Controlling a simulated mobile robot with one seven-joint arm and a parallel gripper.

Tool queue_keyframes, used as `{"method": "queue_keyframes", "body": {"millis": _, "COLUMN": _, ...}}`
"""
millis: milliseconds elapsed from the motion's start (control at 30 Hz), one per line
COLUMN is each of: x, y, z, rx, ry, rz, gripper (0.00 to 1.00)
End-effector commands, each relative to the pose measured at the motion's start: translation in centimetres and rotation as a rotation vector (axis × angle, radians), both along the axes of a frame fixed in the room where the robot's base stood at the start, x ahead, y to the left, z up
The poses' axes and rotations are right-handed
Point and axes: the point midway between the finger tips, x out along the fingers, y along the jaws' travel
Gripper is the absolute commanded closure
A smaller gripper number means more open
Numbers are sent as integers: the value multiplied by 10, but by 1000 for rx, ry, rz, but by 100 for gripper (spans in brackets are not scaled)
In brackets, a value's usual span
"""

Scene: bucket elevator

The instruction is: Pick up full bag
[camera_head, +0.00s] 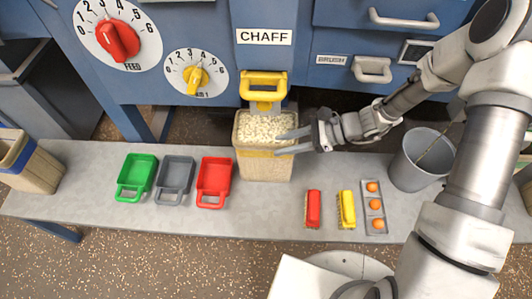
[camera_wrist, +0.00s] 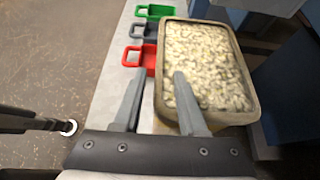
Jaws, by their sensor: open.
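The full bag (camera_head: 264,165) is a tan, box-like container filled to the top with pale chaff. It stands upright on the bench under the CHAFF label and the yellow clamp handle. In the wrist view the bag (camera_wrist: 250,112) shows its open top and rim. My gripper (camera_head: 293,142) is at the bag's right side in the head view, its two fingers apart and pointing left. In the wrist view the gripper (camera_wrist: 152,85) has one finger left of the bag and the other overlapping its near rim. I cannot tell whether either finger touches it.
The grey bench (camera_head: 100,205) holds green (camera_head: 136,174), grey (camera_head: 175,174) and red scoops (camera_head: 213,178) left of the bag. Red (camera_head: 313,207) and yellow brushes (camera_head: 347,208), a tray of orange items (camera_head: 374,222) and a grey bucket (camera_head: 421,165) are to the right. Another bag (camera_head: 30,166) stands far left.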

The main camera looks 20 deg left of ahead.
Motion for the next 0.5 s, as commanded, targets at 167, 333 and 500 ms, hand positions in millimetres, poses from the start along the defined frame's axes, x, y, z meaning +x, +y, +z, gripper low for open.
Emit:
{"method": "queue_keyframes", "body": {"millis": 167, "x": -9, "y": 26, "z": -17, "rx": 1, "ry": 0, "rz": 4, "gripper": 59}}
{"method": "queue_keyframes", "body": {"millis": 333, "x": -12, "y": 36, "z": -22, "rx": 0, "ry": 1, "rz": 2, "gripper": 59}}
{"method": "queue_keyframes", "body": {"millis": 500, "x": -12, "y": 37, "z": -22, "rx": 0, "ry": 0, "rz": 1, "gripper": 59}}
